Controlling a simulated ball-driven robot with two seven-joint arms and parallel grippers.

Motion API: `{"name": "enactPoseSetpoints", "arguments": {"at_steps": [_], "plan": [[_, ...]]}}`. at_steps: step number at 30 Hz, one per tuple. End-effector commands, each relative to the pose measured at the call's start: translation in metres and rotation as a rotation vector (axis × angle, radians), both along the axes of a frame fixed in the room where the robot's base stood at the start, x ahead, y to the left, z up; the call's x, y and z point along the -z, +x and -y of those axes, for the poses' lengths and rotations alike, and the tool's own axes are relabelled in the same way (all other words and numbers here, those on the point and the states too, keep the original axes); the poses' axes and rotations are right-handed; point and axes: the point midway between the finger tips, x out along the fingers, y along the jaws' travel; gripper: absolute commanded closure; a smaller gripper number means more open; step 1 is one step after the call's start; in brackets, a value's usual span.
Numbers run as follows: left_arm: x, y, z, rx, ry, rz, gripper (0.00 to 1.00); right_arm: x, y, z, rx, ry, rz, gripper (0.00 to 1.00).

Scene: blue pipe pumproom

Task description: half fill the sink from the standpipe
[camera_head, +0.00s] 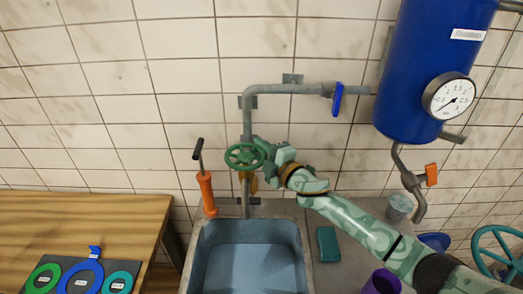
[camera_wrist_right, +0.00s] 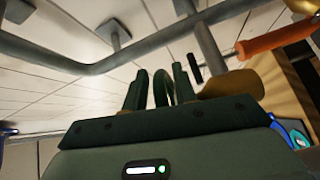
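The grey standpipe (camera_head: 247,124) runs down the tiled wall to the blue-grey sink (camera_head: 203,262). A green handwheel (camera_head: 238,165) sits on the standpipe above the sink. My right gripper (camera_head: 264,151) is at the handwheel's right side. In the right wrist view its fingers (camera_wrist_right: 161,92) stand close on either side of the green rim and appear shut on it. A brass-coloured piece hangs below the wheel, partly hidden. No stream of water shows clearly, and I cannot tell the water level in the sink. My left gripper is out of view.
An orange hand pump (camera_head: 207,193) stands left of the standpipe. A blue lever (camera_head: 337,99) sits on the upper pipe. A blue tank (camera_head: 420,70) with a gauge (camera_head: 449,97) hangs at right. A wooden table (camera_head: 80,220) is at left; a green block (camera_head: 328,244) lies right of the sink.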

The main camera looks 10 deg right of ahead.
Motion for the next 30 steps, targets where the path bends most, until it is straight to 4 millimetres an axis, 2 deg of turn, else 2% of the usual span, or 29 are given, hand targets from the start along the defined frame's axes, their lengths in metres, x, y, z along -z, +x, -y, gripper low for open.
{"name": "enactPoseSetpoints", "arguments": {"at_steps": [1,3,10,14,21,30], "plan": [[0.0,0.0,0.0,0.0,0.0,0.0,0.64,0.0,0.0,0.0,0.0,0.0,0.0,0.87],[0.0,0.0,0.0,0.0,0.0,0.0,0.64,0.0,0.0,0.0,0.0,0.0,0.0,1.0],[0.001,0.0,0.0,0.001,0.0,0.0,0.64,0.001,0.002,0.0,-0.033,-0.004,0.001,1.0],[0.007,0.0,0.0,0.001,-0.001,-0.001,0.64,0.001,0.008,-0.001,-0.146,-0.005,0.002,1.0],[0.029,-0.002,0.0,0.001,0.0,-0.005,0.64,0.004,0.016,-0.008,-0.349,-0.002,0.002,1.0],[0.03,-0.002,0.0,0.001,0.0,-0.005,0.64,0.0,0.016,-0.009,-0.385,0.0,-0.001,1.0]]}}
